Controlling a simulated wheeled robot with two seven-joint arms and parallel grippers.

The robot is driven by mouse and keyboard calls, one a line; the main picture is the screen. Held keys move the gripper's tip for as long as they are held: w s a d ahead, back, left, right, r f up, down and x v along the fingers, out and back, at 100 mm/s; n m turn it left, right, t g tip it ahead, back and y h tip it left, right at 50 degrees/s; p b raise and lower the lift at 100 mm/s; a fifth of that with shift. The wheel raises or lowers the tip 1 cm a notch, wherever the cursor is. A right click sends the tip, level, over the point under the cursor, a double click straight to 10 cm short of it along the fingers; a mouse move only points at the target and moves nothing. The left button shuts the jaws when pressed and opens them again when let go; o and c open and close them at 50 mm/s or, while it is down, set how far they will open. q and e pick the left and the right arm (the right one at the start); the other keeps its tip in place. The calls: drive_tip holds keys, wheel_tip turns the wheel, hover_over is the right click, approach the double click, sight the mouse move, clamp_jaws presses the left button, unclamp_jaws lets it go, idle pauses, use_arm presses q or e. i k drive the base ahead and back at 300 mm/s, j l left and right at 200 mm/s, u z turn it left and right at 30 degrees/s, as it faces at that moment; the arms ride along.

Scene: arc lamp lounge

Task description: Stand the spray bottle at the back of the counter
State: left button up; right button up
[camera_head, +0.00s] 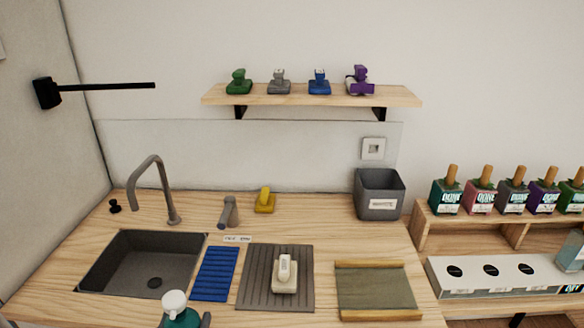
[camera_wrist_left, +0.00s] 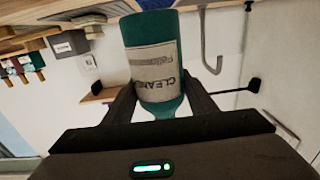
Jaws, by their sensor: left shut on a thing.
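The spray bottle (camera_head: 180,316) is teal with a white top and shows at the bottom edge of the head view, in front of the counter's front edge. In the left wrist view the bottle (camera_wrist_left: 155,62) has a pale label with dark lettering. My left gripper (camera_head: 186,322) is shut on it, with one dark finger on each side (camera_wrist_left: 158,98). The lower part of the bottle is cut off in the head view. The wooden counter (camera_head: 330,222) has a bare strip along its back wall. My right gripper is not in view.
A sink (camera_head: 145,262) with a tall tap (camera_head: 150,185) is at left. A blue mat (camera_head: 216,273), a grey ribbed mat (camera_head: 245,290) with a pale brush (camera_head: 285,272), and a green-grey board (camera_head: 375,287) lie in front. A yellow brush (camera_head: 265,201) and a grey bin (camera_head: 380,195) stand at the back.

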sight(330, 207)
drive_tip(key=i+l+u, duration=0.1)
drive_tip(key=l+u, duration=0.2)
drive_tip(key=l, duration=0.45)
drive_tip(key=l+u, duration=0.3)
drive_tip(key=l, duration=0.4)
